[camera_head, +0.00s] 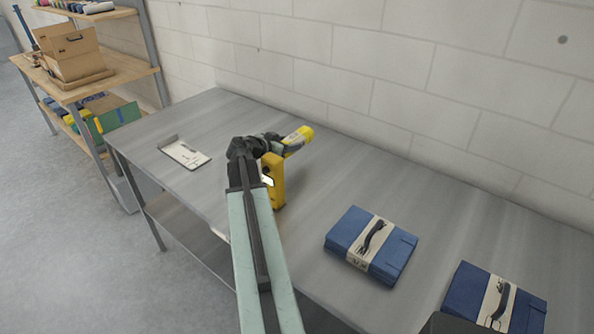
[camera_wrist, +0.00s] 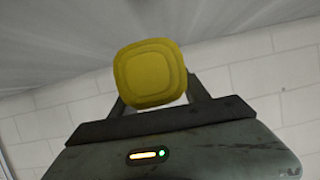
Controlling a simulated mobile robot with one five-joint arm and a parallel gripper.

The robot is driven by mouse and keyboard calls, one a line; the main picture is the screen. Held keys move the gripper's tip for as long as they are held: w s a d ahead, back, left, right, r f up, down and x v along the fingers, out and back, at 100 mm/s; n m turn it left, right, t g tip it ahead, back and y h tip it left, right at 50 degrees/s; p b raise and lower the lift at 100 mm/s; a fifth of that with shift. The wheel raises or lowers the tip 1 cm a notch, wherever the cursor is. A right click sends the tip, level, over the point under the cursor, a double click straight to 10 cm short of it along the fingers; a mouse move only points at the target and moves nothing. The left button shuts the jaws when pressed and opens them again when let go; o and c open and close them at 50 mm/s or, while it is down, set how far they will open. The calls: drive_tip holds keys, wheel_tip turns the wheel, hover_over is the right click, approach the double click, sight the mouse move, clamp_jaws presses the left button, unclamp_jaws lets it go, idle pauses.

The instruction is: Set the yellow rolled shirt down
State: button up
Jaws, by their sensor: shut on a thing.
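The yellow rolled shirt (camera_head: 304,134) is in my gripper (camera_head: 280,145), over the far side of the grey metal table (camera_head: 225,115). A pale band wraps the roll and its yellow end points right. In the wrist view the roll's rounded yellow end (camera_wrist: 150,73) shows between the two dark fingers, which are shut on it. I cannot tell how large the gap is between roll and table. My arm hides part of the table in front.
A white flat tray (camera_head: 184,153) lies left. Two banded blue folded bundles (camera_head: 340,233) (camera_head: 466,285) lie right. A block wall (camera_head: 340,60) runs behind. Shelves with a cardboard box (camera_head: 72,55) stand far left.

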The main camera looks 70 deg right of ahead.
sight(288, 169)
wheel_tip(288, 169, down, 8)
drive_tip(key=b, duration=0.6)
drive_tip(key=shift+r, duration=0.4)
drive_tip(key=shift+f, duration=0.2)
drive_tip(key=o, duration=1.3)
drive_tip(key=shift+r, duration=0.1)
